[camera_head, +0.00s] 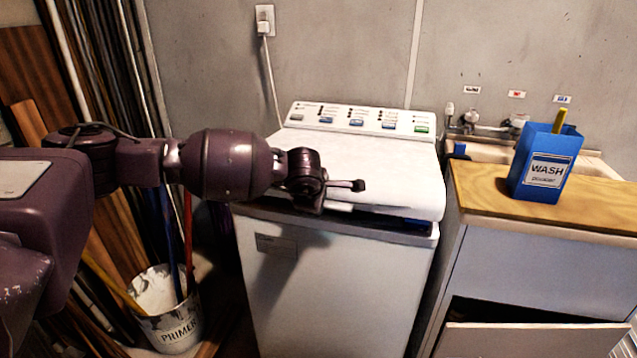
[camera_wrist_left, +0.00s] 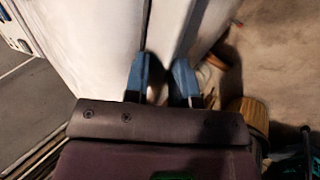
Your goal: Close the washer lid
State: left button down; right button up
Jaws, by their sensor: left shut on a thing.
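The white washer (camera_head: 335,285) stands in the middle of the head view, its control panel (camera_head: 360,121) at the back. Its white lid (camera_head: 375,163) lies low, almost flat over the top, with a dark gap showing under its front edge at the right. My left gripper (camera_head: 345,196) is at the lid's front edge, shut on it. In the left wrist view, the blue fingertips of my left gripper (camera_wrist_left: 163,80) sit against white panels, and the contact between them is partly dark. My right gripper is not in view.
A wooden-topped cabinet (camera_head: 485,200) with a blue wash powder box (camera_head: 546,165) stands close on the right, its lower front panel (camera_head: 530,340) tilted open. A primer bucket (camera_head: 168,325) and leaning poles and boards crowd the left. A power cord hangs behind the washer.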

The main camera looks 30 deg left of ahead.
pick_arm(q)
jog(key=shift+w+f, duration=0.1)
jog(key=shift+f, duration=0.3)
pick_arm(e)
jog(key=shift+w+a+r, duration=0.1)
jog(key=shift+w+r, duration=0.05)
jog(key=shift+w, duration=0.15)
